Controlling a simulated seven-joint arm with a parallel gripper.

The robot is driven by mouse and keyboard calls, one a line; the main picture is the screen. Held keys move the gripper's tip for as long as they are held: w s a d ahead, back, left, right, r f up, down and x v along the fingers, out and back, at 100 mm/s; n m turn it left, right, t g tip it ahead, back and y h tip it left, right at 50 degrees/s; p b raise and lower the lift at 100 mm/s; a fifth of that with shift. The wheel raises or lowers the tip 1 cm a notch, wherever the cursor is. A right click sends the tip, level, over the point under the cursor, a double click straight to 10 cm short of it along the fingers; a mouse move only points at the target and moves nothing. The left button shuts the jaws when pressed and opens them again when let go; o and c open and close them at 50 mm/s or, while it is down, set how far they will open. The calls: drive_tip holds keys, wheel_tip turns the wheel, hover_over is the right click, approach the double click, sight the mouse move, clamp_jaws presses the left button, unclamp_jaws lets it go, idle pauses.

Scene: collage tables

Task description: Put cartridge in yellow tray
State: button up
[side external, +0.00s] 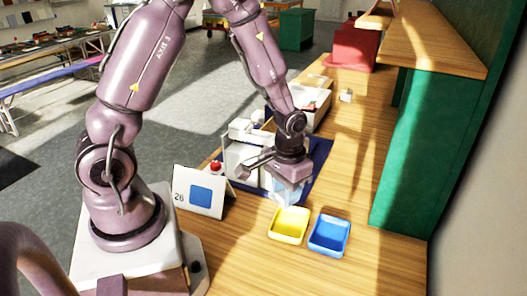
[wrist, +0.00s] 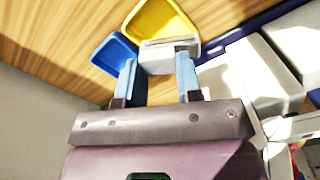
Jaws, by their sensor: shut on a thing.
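My gripper (side external: 286,192) points down above the wooden table, just behind the yellow tray in the side view. In the wrist view its two light blue fingers (wrist: 160,78) are shut on a pale grey-white cartridge (wrist: 168,57), held across the fingertips. In the side view the cartridge is hard to tell from the fingers. The yellow tray (side external: 289,226) looks empty and stands on the table close to the gripper. In the wrist view the yellow tray (wrist: 158,17) lies beyond the cartridge, which overlaps its near edge.
A blue tray (side external: 329,236) stands right of the yellow one. A white machine (side external: 243,158) sits on a dark blue mat (side external: 322,158) behind the gripper. A card with a blue square (side external: 198,192) stands at left. A green cabinet (side external: 412,165) bounds the right.

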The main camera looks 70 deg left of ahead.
drive_tip(key=shift+w+d+f, duration=0.1)
drive_tip(key=shift+w+f, duration=0.4)
drive_tip(key=shift+f, duration=0.85)
drive_tip(key=shift+w+a+f, duration=0.1)
drive_tip(key=shift+w+f, duration=0.4)
drive_tip(key=shift+f, duration=0.85)
drive_tip(key=shift+w+d+f, duration=0.1)
drive_tip(key=shift+w+f, duration=0.4)
drive_tip(key=shift+f, duration=0.85)
drive_tip(key=o, duration=1)
wheel_tip(320, 180, up, 6)
drive_tip(key=shift+r, duration=0.1)
